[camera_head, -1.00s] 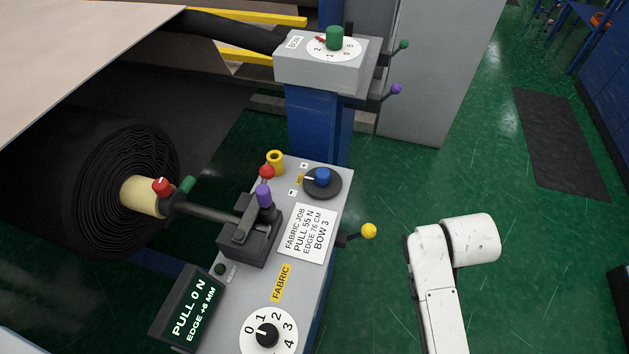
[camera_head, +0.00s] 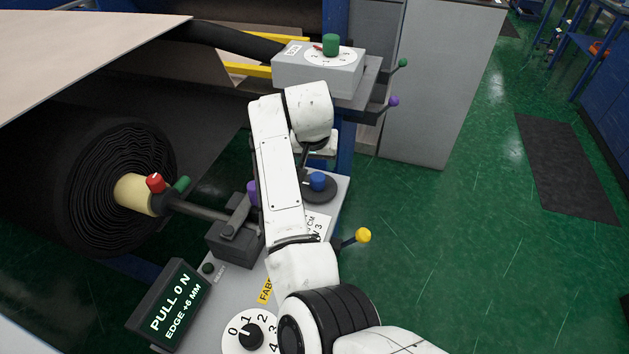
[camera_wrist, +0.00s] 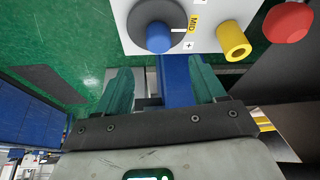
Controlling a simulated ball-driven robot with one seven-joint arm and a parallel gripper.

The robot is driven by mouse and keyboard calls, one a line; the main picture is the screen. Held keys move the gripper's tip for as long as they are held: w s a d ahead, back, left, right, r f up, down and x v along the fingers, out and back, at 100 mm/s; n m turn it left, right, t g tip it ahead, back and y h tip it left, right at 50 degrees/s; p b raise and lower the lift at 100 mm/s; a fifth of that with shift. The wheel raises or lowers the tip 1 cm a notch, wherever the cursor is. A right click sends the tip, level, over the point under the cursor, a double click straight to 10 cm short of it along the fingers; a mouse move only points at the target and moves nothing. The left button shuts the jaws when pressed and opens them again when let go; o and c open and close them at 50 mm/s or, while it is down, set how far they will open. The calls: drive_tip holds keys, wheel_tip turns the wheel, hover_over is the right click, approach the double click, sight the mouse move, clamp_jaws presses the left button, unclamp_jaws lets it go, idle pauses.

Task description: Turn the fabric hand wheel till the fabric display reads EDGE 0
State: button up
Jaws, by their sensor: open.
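The fabric hand wheel (camera_head: 327,194) is a dark disc with a blue knob (camera_head: 318,181) on the grey fabric panel. In the wrist view the wheel (camera_wrist: 178,12) is at the top, its blue knob (camera_wrist: 159,38) hanging just above the gap between my fingers. The fabric display (camera_head: 172,305) reads PULL 0 N, EDGE +6 MM. My gripper (camera_wrist: 160,82) is open and empty, apart from the knob. In the head view my arm hides most of the gripper, just behind the wheel.
A yellow cup-like part (camera_wrist: 233,40) and a red knob (camera_wrist: 288,22) stand beside the wheel. A yellow ball lever (camera_head: 363,235) sticks out to the right. The bow box (camera_head: 318,72) stands behind my wrist. The green floor at right has free room.

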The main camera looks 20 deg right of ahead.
sight(318, 176)
drive_tip(key=x, duration=1)
drive_tip(key=shift+w+d+f+b, duration=0.1)
drive_tip(key=shift+d+f+b, duration=0.1)
drive_tip(key=shift+b, duration=0.1)
drive_tip(key=c, duration=1)
drive_tip(key=shift+c, duration=0.2)
drive_tip(key=shift+n+p, duration=0.4)
